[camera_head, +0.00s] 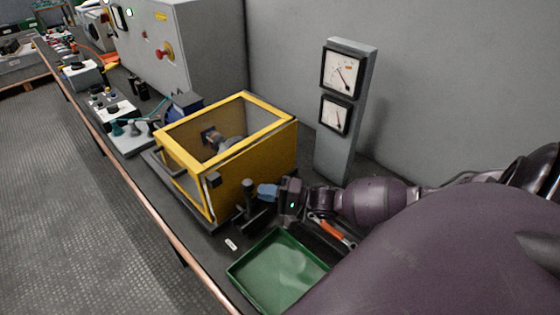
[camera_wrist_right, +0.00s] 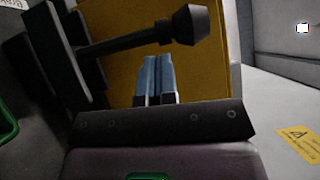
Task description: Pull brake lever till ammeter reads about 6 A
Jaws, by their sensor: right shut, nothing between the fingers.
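The brake lever, a dark bar with a round knob (camera_wrist_right: 188,24), runs across the upper part of the right wrist view, in front of the yellow guard panel. In the head view the lever (camera_head: 248,188) stands upright beside the yellow guard box. My right gripper (camera_head: 266,192) is shut and empty, its blue fingertips close to the lever; its fingers show below the lever bar in the wrist view (camera_wrist_right: 155,75). I cannot tell whether they touch it. Two square meters, upper (camera_head: 342,72) and lower (camera_head: 335,117), sit on a grey post; their scales are too small to read. My left gripper is not in view.
The yellow-framed guard box (camera_head: 254,178) stands left of my right gripper. A green tray (camera_head: 246,268) lies on the bench below it, beside an orange-handled tool (camera_head: 333,232). A grey cabinet (camera_head: 200,40) and other bench equipment stand farther left.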

